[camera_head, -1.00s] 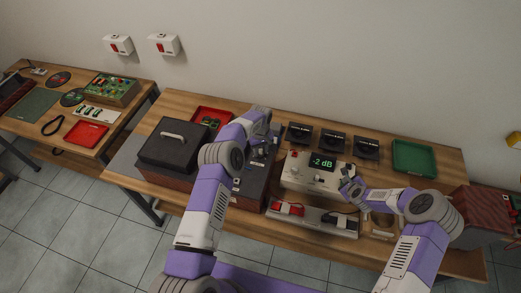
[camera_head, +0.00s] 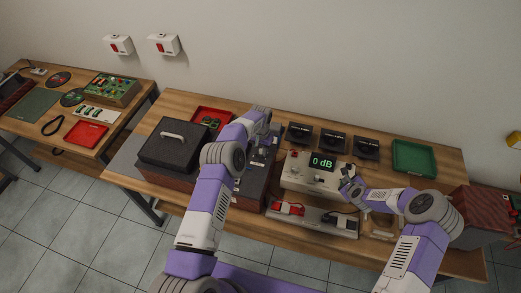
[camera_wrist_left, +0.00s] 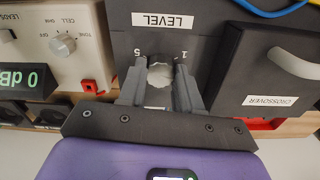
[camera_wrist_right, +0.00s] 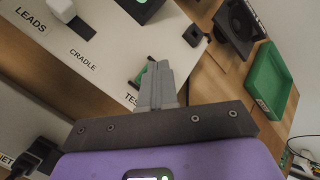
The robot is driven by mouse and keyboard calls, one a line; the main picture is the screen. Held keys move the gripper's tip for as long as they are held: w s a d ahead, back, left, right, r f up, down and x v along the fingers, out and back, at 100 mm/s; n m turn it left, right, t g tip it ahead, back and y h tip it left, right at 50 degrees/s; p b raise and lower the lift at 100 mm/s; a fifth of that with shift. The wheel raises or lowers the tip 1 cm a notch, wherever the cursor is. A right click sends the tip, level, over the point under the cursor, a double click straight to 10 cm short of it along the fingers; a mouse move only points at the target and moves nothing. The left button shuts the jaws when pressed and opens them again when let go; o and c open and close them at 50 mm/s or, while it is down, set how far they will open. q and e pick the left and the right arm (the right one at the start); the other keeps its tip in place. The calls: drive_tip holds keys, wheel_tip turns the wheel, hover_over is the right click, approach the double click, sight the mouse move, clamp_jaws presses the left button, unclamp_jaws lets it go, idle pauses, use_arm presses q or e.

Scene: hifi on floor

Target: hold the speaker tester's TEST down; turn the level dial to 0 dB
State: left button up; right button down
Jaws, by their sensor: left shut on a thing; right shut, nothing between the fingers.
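The speaker tester (camera_head: 310,180) is a pale box in the middle of the bench. Its display (camera_head: 323,162) reads green 0 dB, and part of it shows in the left wrist view (camera_wrist_left: 28,80). My left gripper (camera_wrist_left: 160,85) is shut on the pale, round level dial (camera_wrist_left: 160,74), under the LEVEL label on a dark unit. My right gripper (camera_wrist_right: 160,75) is shut and empty, its tips at the green TEST button (camera_wrist_right: 142,76), which they partly hide. I cannot tell how far the button is pressed. The TEST label is partly covered.
Several black speaker drivers (camera_head: 333,142) stand behind the tester, with a green tray (camera_head: 414,157) to their right. A dark lidded box (camera_head: 172,148) stands on the left. A grey cradle with red parts (camera_head: 312,218) lies in front of the tester.

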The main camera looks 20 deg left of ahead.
use_arm(q)
drive_tip(key=shift+m, duration=1.1)
drive_tip(key=o, duration=1)
drive_tip(key=shift+o, duration=0.2)
